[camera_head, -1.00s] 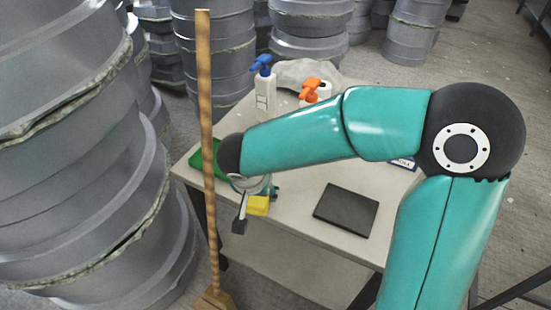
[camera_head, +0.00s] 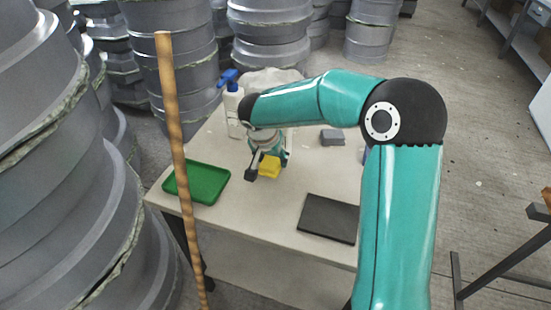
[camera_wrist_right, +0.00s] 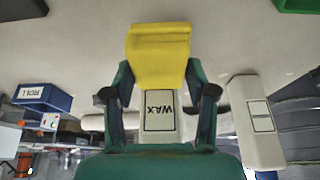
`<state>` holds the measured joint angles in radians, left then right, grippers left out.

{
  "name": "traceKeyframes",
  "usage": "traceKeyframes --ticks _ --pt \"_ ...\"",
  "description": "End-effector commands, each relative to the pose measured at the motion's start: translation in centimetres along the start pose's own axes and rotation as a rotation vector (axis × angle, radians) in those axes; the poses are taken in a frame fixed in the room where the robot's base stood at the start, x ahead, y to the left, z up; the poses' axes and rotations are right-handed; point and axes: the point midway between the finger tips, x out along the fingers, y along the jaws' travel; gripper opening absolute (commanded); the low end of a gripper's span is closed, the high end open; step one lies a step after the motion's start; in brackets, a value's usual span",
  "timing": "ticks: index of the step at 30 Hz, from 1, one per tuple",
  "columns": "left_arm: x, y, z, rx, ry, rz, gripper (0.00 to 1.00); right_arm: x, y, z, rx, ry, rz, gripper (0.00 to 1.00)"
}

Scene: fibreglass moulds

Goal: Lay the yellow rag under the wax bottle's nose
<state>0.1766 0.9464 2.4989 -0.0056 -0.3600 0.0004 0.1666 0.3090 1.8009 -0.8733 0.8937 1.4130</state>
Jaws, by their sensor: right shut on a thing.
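My right gripper (camera_head: 266,170) is shut on the yellow rag (camera_head: 269,167) and holds it over the table (camera_head: 270,215), to the right of the green tray. In the right wrist view the folded rag (camera_wrist_right: 158,52) sits between the fingertips. That view is upside down and shows a white bottle labelled WAX (camera_wrist_right: 158,110) beyond the rag, framed between my fingers. My arm hides this bottle in the head view, and its nose is hidden in both views. I cannot tell the exact gap between rag and bottle. My left gripper is not in view.
A blue-nosed white bottle (camera_head: 233,108) stands left of my arm. A green tray (camera_head: 197,183), a black slab (camera_head: 328,218) and a grey block (camera_head: 332,138) lie on the table. A wooden pole (camera_head: 173,120) rises before the tray. A ROLL box (camera_wrist_right: 42,96) shows in the wrist view.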

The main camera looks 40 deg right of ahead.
Motion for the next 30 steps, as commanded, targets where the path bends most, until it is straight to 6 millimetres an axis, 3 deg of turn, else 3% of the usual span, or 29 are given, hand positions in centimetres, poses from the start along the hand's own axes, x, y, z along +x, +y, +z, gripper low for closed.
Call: traceKeyframes --ticks 5,13,24,25,30 --pt "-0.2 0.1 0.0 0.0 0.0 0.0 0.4 0.6 0.0 -0.8 -0.001 -0.001 0.0 0.24" --pt "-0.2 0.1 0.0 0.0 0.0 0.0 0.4 3.4 -0.1 0.5 -0.004 -0.003 0.0 0.24" --pt "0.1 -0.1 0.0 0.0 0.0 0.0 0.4 3.9 -0.1 0.6 -0.003 -0.001 -0.003 0.24" --pt "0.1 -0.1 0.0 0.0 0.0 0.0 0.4 3.9 -0.1 0.6 -0.003 -0.001 -0.003 0.58" --pt "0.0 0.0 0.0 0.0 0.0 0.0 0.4 3.7 -0.1 0.6 -0.003 -0.001 -0.002 0.81"
